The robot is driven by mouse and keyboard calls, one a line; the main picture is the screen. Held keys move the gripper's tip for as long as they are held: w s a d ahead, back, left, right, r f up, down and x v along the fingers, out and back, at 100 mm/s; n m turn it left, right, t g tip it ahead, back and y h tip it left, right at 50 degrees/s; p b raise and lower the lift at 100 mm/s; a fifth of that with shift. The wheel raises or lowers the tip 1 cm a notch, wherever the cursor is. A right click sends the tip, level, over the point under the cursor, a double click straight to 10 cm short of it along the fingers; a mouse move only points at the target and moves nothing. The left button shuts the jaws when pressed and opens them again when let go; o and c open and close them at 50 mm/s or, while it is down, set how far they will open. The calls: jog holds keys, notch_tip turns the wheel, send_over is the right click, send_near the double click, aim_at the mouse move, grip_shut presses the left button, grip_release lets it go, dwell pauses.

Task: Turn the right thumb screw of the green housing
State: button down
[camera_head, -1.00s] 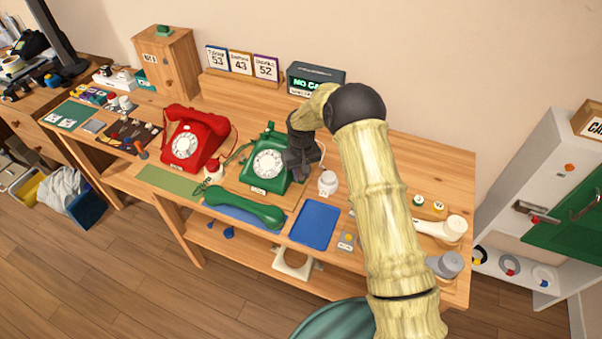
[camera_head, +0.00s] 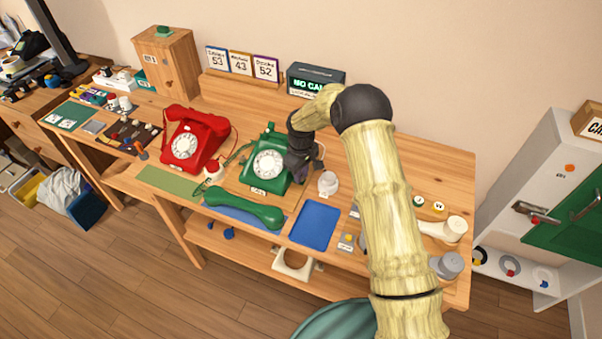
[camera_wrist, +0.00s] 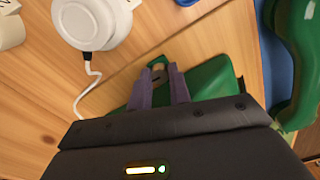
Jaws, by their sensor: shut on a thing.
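The green housing (camera_head: 260,178) is a green dial phone with a white dial, standing on the wooden bench. In the wrist view part of its green body (camera_wrist: 212,80) shows beyond my fingers. My gripper (camera_wrist: 160,80) is at the right side of the housing, its two purple-grey fingers shut on a small part (camera_wrist: 158,68), which looks like the right thumb screw; the fingers hide most of it. In the head view my gripper (camera_head: 300,170) covers that side of the phone, so the screw is hidden there.
The green handset (camera_head: 245,210) lies in front of the phone, beside a blue mat (camera_head: 315,226). A white round item with a cord (camera_head: 328,183) stands close to the right of my gripper; it also shows in the wrist view (camera_wrist: 88,22). A red phone (camera_head: 195,135) stands at left.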

jog(key=c, duration=1.3)
grip_release()
jog(key=shift+r, duration=0.1)
notch_tip(320, 180, up, 17)
jog(key=b, duration=0.1)
jog(key=shift+r, duration=0.15)
jog(key=s+d+r+m+t+p, duration=0.1)
jog(key=s+d+m, duration=0.2)
jog(key=s+d, duration=0.3)
jog(key=s+d+r+m+p, duration=0.1)
jog(key=s+d, duration=0.5)
jog(key=s, duration=0.6)
jog(key=s+d+r+m+t+p, duration=0.1)
jog(key=s+d+r+m+p, duration=0.1)
jog(key=s+d+m, duration=0.4)
jog(key=s+r, duration=0.1)
jog(key=s, duration=0.2)
jog(key=shift+s+d+t, duration=0.2)
jog(key=shift+t, duration=0.1)
